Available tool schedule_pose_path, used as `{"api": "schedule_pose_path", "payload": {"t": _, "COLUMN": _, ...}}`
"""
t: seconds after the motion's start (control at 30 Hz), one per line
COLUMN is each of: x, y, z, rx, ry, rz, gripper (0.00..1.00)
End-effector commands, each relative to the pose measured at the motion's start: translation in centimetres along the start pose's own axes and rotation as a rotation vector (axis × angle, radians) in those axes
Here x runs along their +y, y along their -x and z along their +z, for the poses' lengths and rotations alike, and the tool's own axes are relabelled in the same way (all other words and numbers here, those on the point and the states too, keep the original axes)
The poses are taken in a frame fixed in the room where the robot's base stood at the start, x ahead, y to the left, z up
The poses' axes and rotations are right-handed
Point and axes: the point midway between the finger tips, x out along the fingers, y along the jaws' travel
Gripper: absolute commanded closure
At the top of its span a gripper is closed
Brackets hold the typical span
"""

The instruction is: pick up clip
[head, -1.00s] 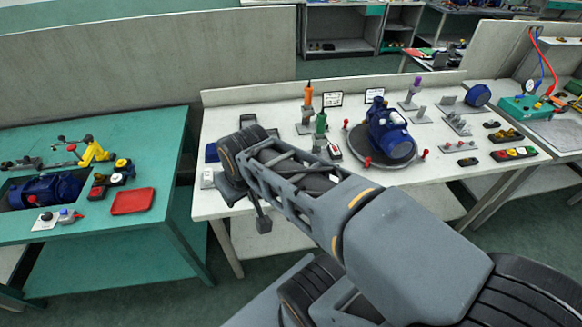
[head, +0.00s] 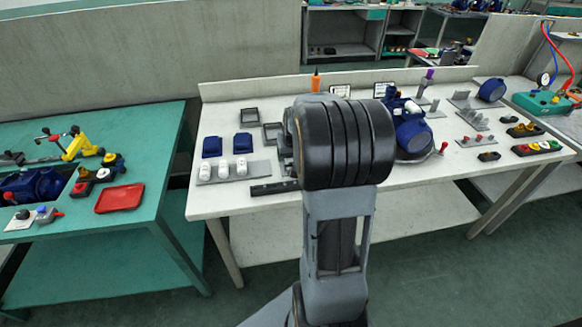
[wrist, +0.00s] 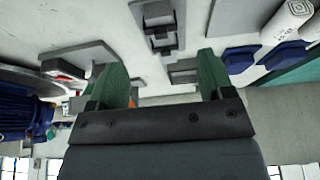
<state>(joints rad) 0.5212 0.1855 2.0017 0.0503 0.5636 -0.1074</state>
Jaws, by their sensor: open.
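My gripper (wrist: 161,70) shows in the wrist view with two green fingers spread wide apart and nothing held between them. It is above the white bench, whose surface fills much of that view at a tilt. In the head view the gripper is hidden behind my own arm. I cannot tell for sure which item is the clip. A grey fixture with dark square blocks (wrist: 160,22) lies beyond the fingers in the wrist view, apart from them.
On the white bench (head: 225,118) stand blue bins (head: 243,142), white pieces (head: 222,169) on a grey plate, a black bar (head: 274,187) and a blue pump (head: 410,132). A red tray (head: 119,198) lies on the green table at left.

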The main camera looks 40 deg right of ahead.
Motion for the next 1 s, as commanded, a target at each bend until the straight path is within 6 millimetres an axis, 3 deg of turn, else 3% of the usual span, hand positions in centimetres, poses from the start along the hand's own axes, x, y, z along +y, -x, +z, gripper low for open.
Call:
{"api": "schedule_pose_path", "payload": {"t": 0.33, "x": -0.1, "y": -2.5, "z": 0.1, "rx": -0.002, "ry": 0.001, "rz": -0.001, "gripper": 0.26}}
{"api": "schedule_pose_path", "payload": {"t": 0.63, "x": -0.2, "y": -6.3, "z": 0.3, "rx": -0.002, "ry": 0.001, "rz": 0.000, "gripper": 0.26}}
{"api": "schedule_pose_path", "payload": {"t": 1.0, "x": -0.2, "y": -7.0, "z": 0.2, "rx": 0.001, "ry": 0.001, "rz": 0.000, "gripper": 0.26}}
